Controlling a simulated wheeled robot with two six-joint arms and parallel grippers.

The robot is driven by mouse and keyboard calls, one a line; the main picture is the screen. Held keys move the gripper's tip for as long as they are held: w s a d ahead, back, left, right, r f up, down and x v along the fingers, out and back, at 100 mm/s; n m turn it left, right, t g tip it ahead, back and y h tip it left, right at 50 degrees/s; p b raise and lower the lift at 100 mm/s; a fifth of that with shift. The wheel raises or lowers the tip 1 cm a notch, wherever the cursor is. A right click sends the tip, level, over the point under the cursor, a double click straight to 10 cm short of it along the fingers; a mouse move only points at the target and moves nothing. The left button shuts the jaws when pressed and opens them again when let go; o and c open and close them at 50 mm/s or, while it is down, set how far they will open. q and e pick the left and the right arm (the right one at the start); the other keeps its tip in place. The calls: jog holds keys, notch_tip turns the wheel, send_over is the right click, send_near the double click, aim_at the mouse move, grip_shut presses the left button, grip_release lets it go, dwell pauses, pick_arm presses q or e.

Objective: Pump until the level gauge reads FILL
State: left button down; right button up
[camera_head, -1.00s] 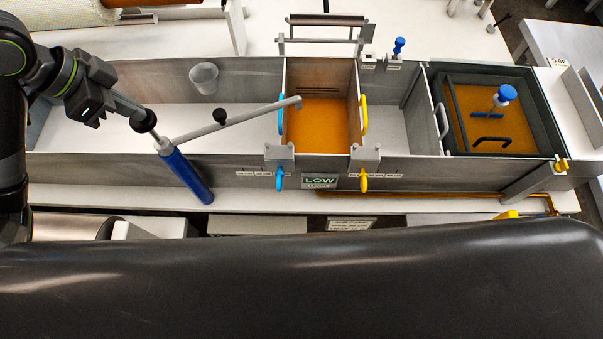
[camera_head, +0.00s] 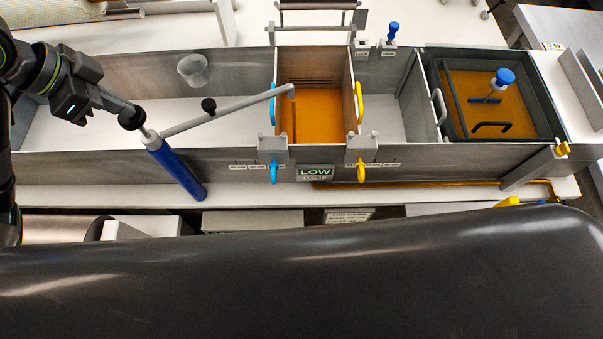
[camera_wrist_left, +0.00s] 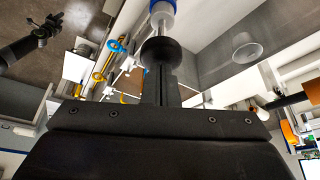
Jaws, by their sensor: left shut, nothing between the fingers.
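The pump has a blue cylinder (camera_head: 180,172) leaning against the near wall of the long trough, with a black ball handle (camera_head: 131,118) on its rod. Its grey spout (camera_head: 225,111) reaches over the amber resin compartment (camera_head: 320,115), and a thin dark streak hangs below the spout tip. The level gauge (camera_head: 315,172) reads LOW. My left gripper (camera_head: 112,102) is shut and empty, its fingertips at the ball handle. In the left wrist view the ball (camera_wrist_left: 160,52) sits just past the shut fingers (camera_wrist_left: 160,88). A dark arm end, likely my right gripper (camera_wrist_left: 45,30), shows at upper left; its jaws are unclear.
Blue handles (camera_head: 274,172) and yellow handles (camera_head: 361,172) flank the amber compartment. A clear cup (camera_head: 193,69) is at the trough's back wall. A dark-rimmed tank (camera_head: 555,130) with amber liquid and a blue-topped tool (camera_head: 504,76) stands right.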

pick_arm(q)
notch_tip(320, 180, down, 3)
jog(key=shift+f+b, duration=0.1)
jog(key=shift+b, duration=0.75)
notch_tip(320, 180, up, 6)
jog(key=p, duration=0.6)
jog(key=shift+f, duration=0.2)
jog(key=shift+r+b, duration=0.25)
jog(key=shift+b, duration=0.2)
jog(key=shift+r, duration=0.35)
